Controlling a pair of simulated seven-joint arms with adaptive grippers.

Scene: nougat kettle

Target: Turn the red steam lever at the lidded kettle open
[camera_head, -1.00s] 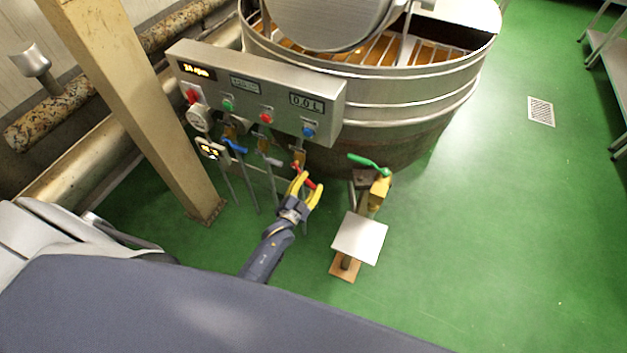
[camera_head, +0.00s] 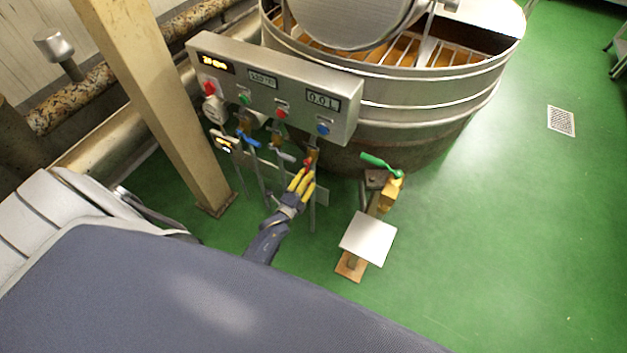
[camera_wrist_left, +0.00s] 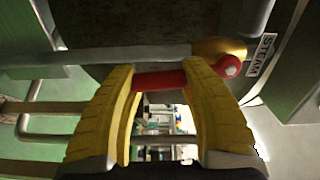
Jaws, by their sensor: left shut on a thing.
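The red steam lever (camera_head: 309,162) sits on a valve below the right part of the control panel. My left gripper (camera_head: 308,175) has its yellow fingers around the lever and is shut on it. In the left wrist view the red lever (camera_wrist_left: 160,79) runs crosswise between the two fingers, with its rounded red end by a brass valve body (camera_wrist_left: 220,48). A STEAM label (camera_wrist_left: 262,55) is beside it. The kettle (camera_head: 420,98) is a large metal drum behind the panel, with a round metal lid over part of its top. My right gripper is not in view.
The grey control panel (camera_head: 345,120) with buttons and displays hangs just above my left gripper. Blue-handled valves (camera_head: 248,138) stand to its left, and a green-handled valve (camera_head: 380,166) to its right. A beige post (camera_head: 150,100) stands at left.

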